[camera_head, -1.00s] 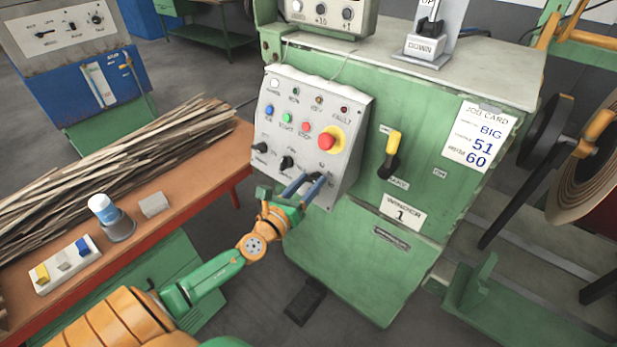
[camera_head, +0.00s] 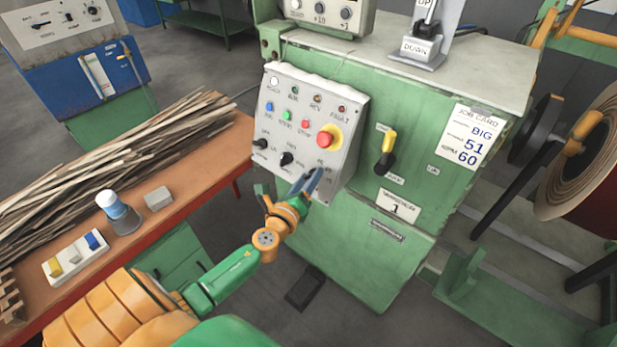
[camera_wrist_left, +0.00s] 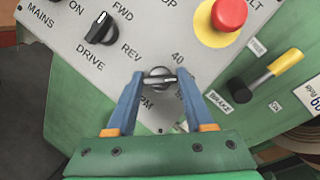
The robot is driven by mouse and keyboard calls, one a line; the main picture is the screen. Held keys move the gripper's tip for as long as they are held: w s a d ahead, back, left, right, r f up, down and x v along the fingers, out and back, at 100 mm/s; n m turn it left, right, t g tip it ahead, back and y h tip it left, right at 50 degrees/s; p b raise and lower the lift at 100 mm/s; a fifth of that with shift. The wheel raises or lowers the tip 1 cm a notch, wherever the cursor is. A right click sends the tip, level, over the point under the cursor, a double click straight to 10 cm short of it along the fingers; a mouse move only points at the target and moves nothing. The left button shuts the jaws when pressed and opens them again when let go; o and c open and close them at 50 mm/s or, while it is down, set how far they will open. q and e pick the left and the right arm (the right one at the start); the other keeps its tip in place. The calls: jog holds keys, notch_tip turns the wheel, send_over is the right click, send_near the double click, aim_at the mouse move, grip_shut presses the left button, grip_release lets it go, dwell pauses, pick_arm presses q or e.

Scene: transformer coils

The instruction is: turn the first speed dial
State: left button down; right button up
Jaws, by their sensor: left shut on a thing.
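The speed dial (camera_wrist_left: 160,79) is a small round knob with a bar grip, at the lower corner of the grey control panel (camera_wrist_left: 100,42), beside the printed "40" and a partly hidden "PM". My left gripper (camera_wrist_left: 160,84) has one blue finger at each end of the bar and is shut on it. The bar lies across the wrist picture, roughly level. In the head view my left gripper (camera_head: 313,177) reaches the panel's lower right, and its fingers hide most of the dial. My right gripper is not in view.
The black drive switch (camera_wrist_left: 100,28) is up and left of the dial. A red emergency button (camera_wrist_left: 229,13) on a yellow base is above right. A yellow-and-black brake lever (camera_head: 387,150) stands to the right. A wooden bench (camera_head: 150,220) with strips is at left.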

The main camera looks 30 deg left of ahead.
pick_arm(q)
jog(key=shift+c, duration=1.4)
grip_release()
jog(key=v, duration=0.7)
jog(key=shift+s+f, duration=0.1)
